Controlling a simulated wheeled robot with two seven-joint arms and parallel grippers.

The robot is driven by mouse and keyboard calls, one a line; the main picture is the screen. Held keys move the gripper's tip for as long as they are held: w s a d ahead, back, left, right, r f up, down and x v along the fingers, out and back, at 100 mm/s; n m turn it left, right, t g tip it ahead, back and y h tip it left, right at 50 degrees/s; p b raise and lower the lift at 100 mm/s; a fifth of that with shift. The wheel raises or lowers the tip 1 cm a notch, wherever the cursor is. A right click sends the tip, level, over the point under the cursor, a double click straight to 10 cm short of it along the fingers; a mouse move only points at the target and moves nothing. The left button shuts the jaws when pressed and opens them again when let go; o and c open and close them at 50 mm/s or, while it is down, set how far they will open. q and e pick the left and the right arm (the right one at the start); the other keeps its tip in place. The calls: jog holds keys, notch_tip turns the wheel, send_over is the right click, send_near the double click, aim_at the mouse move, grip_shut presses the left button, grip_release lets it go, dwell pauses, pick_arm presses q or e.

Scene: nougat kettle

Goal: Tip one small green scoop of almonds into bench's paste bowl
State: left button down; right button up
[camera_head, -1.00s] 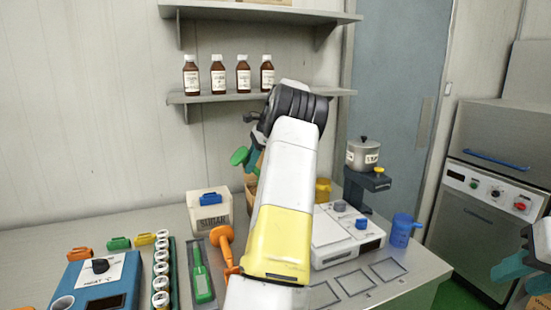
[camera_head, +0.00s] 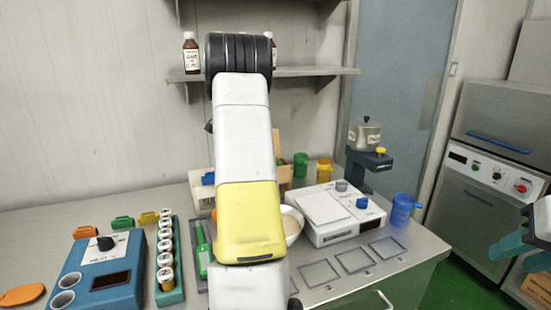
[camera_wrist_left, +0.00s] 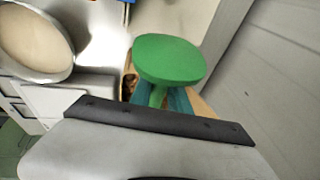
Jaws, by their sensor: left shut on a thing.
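In the left wrist view the green scoop (camera_wrist_left: 168,58) is held by its handle in my left gripper's teal fingers (camera_wrist_left: 178,103). Only a smooth green face of the scoop shows, so its contents cannot be told. The paste bowl (camera_wrist_left: 35,38), with cream paste inside, is at upper left there, apart from the scoop. In the head view my left arm hides the gripper, scoop and part of the paste bowl (camera_head: 293,226). Brown almonds (camera_wrist_left: 129,86) show in a box beside the scoop. My right gripper (camera_head: 516,242) is at the right edge; its jaw opening is unclear.
A white scale (camera_head: 335,213) stands right of the bowl, with a blue jug (camera_head: 402,208) farther right. A pot (camera_head: 365,134) sits on a dark stand. A blue heater box (camera_head: 100,270) and a rack of jars (camera_head: 165,255) occupy the left bench.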

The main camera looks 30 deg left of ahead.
pick_arm(q)
jog(key=shift+s+a+r+t, duration=0.3)
jog(key=shift+s+a+r, duration=0.05)
jog(key=shift+r, duration=0.05)
jog(key=shift+s+a+r+t+h, duration=0.1)
jog(key=shift+s+a+t+h, duration=0.3)
jog(key=shift+s+h, duration=0.15)
jog(key=shift+s+a+r, duration=0.1)
jog(key=shift+s+r, duration=0.1)
jog(key=shift+r, duration=1.2)
jog(key=shift+s+a+r, duration=0.1)
jog(key=shift+s+r, duration=0.05)
jog(key=shift+r, duration=1.25)
jog(key=shift+t, duration=0.3)
